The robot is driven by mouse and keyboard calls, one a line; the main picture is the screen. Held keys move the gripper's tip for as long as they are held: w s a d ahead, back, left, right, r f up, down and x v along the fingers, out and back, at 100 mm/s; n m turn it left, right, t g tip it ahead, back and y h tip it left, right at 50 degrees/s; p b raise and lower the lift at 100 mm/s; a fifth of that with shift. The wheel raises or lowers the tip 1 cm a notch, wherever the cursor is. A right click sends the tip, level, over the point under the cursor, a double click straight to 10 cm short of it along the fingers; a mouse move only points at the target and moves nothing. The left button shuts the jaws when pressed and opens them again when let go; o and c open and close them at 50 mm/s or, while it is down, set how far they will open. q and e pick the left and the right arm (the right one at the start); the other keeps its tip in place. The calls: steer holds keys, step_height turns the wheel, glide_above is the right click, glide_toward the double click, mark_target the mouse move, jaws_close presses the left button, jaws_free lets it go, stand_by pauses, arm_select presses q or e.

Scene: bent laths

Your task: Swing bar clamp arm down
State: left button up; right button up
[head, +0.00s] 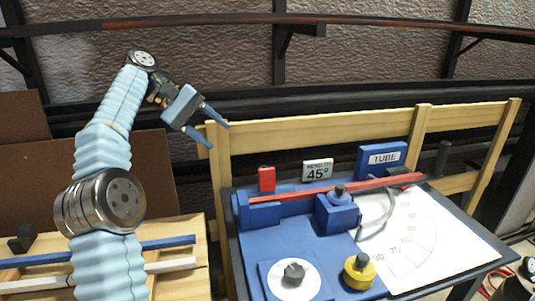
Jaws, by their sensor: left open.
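A blue bending fixture (252,240) stands on the dark-edged table at the right. A long red bar (290,195) lies across its blue blocks and reaches right, past the block with a dark blue knob (340,190). A grey curved piece (388,208) sits beside that block, over the white angle sheet. I cannot tell for sure which part is the clamp arm. My left gripper (218,136) is raised at the upper left of the fixture, open and empty, its two blue fingers apart and pointing down right. It touches nothing of the fixture. My right gripper is out of view.
A "45°" display (318,171), a red block (266,179) and a "TUBE" sign (383,159) stand along the back. A yellow knob (359,271) and a white dial (294,279) are in front. A wooden rail (320,131) runs behind. Blue and white laths (165,244) lie at left.

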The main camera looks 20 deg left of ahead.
mark_target(266, 177)
arm_select(q)
steer(key=b+x, duration=0.1)
steer(key=x, duration=1.3)
steer(key=shift+w, duration=0.35)
steer(key=shift+a+r, duration=0.1)
steer(key=shift+c, duration=0.4)
jaws_close()
